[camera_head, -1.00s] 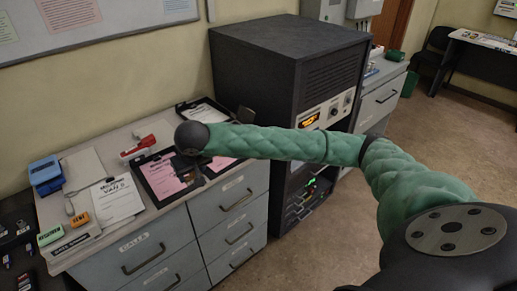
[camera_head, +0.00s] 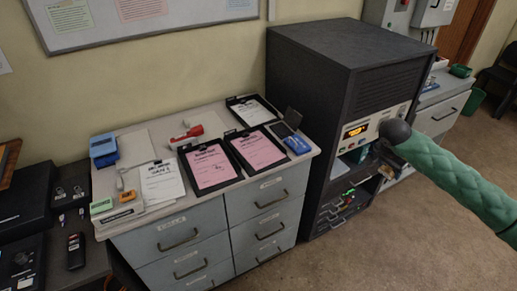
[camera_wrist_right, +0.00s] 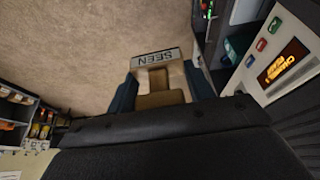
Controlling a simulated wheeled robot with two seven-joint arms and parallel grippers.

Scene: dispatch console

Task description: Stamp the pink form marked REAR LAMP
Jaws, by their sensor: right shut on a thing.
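Two pink forms lie on black clipboards on the drawer cabinet top in the head view, a left one (camera_head: 211,166) and a right one (camera_head: 257,149). Their print is too small to tell which reads REAR LAMP. My right gripper (camera_head: 358,155) is right of the forms, in front of the dark equipment cabinet, partly hidden by its wrist. In the right wrist view, my right gripper (camera_wrist_right: 162,88) is shut on a brown stamp (camera_wrist_right: 156,100) with a plate reading SEEN. The stamp is clear of the forms. My left gripper is not in view.
An open dark pad with a blue part (camera_head: 297,145) lies right of the forms. A white-paper clipboard (camera_head: 254,111) is behind them. A red-and-white tool (camera_head: 187,134), a blue box (camera_head: 103,150) and small green and orange blocks (camera_head: 127,196) are left. The dark equipment cabinet (camera_head: 320,90) stands close right.

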